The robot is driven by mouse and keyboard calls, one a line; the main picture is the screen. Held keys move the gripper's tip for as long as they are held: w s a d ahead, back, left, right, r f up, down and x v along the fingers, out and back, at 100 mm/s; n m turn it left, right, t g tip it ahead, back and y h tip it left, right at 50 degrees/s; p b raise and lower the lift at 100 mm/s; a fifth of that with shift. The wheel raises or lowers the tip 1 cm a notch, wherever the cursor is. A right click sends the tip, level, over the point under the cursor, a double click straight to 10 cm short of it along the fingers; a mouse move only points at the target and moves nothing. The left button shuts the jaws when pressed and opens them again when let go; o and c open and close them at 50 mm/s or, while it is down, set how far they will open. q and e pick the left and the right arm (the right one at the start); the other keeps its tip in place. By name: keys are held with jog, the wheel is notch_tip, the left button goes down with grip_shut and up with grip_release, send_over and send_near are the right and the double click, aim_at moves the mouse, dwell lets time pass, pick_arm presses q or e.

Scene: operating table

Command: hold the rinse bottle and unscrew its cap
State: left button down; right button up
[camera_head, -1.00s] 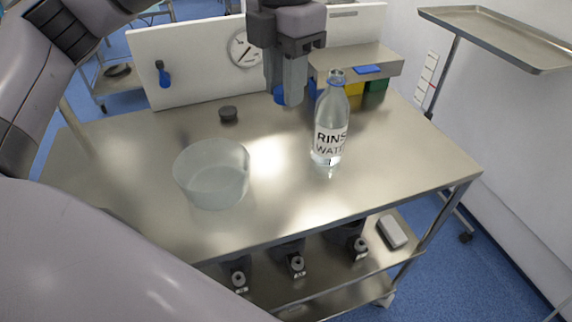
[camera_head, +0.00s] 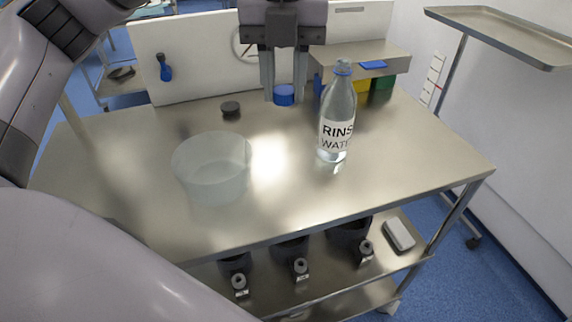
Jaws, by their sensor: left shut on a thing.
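The rinse bottle (camera_head: 337,112) is clear, with a white label reading RINS and WAT. It stands upright on the steel table (camera_head: 300,200), right of centre. Its neck has a thin blue ring and no cap on top. My left gripper (camera_head: 284,92) hangs pointing down at the top centre, to the left of the bottle and apart from it. It is shut on a blue cap (camera_head: 284,95), which shows between the fingertips. My right gripper is not in view.
A clear round bowl (camera_head: 212,168) stands left of the bottle. A small dark disc (camera_head: 231,108) lies behind it. A grey raised shelf (camera_head: 358,57) with coloured boxes is behind the bottle. The table's front edge is clear. A tray stand (camera_head: 505,38) is at right.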

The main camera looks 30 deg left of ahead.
aim_at(284, 90)
pick_arm(q)
notch_tip(284, 90, down, 16)
jog(key=shift+b, duration=0.6)
jog(key=shift+f, duration=0.15)
jog(key=c, duration=0.8)
grip_release()
jog(key=shift+c, duration=0.2)
jog(key=shift+r, duration=0.45)
notch_tip(284, 90, up, 12)
jog(key=shift+f+p, duration=0.25)
jog(key=shift+p, duration=0.25)
